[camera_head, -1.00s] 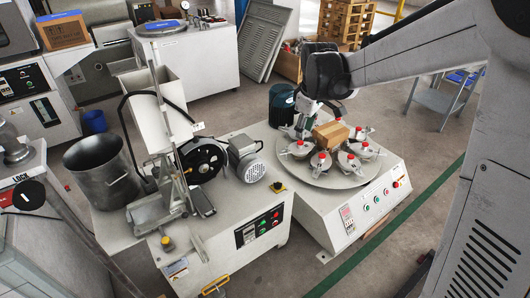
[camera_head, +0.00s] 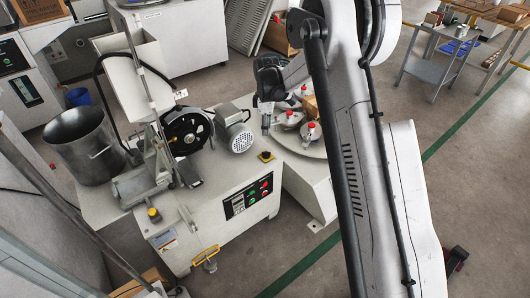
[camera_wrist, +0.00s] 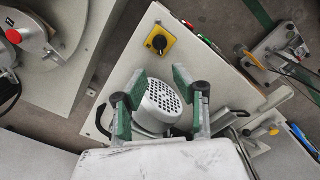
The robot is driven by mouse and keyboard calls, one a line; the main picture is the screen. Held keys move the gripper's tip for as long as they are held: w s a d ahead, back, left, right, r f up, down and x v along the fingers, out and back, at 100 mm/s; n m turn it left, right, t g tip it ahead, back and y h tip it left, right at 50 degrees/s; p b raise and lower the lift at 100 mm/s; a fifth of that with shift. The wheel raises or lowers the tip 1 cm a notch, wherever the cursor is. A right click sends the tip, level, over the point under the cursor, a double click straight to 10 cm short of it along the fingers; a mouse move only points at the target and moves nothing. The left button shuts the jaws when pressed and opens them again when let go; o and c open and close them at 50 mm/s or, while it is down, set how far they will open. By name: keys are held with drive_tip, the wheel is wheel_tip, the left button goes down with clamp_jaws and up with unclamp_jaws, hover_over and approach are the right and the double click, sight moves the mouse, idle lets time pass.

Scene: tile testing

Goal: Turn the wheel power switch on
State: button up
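A rotary switch (camera_wrist: 158,42), a black knob on a yellow square plate, sits on the grey machine's top near a corner in the wrist view. It also shows in the head view (camera_head: 266,157), beside the motor (camera_head: 235,136). I cannot tell which position the knob is in. My gripper (camera_wrist: 157,78) has its two green-padded fingers spread apart with nothing held between them.
The machine front carries a panel with red and green buttons (camera_head: 257,191). A round turntable (camera_head: 312,147) with red-topped fixtures stands right of it, partly hidden by my arm. A black flywheel (camera_head: 187,131) and a metal bucket (camera_head: 83,145) are to the left.

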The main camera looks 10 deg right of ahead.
sight(266, 154)
wheel_tip(266, 154, down, 13)
drive_tip(key=b, duration=0.4)
drive_tip(key=shift+r, duration=0.1)
clamp_jaws()
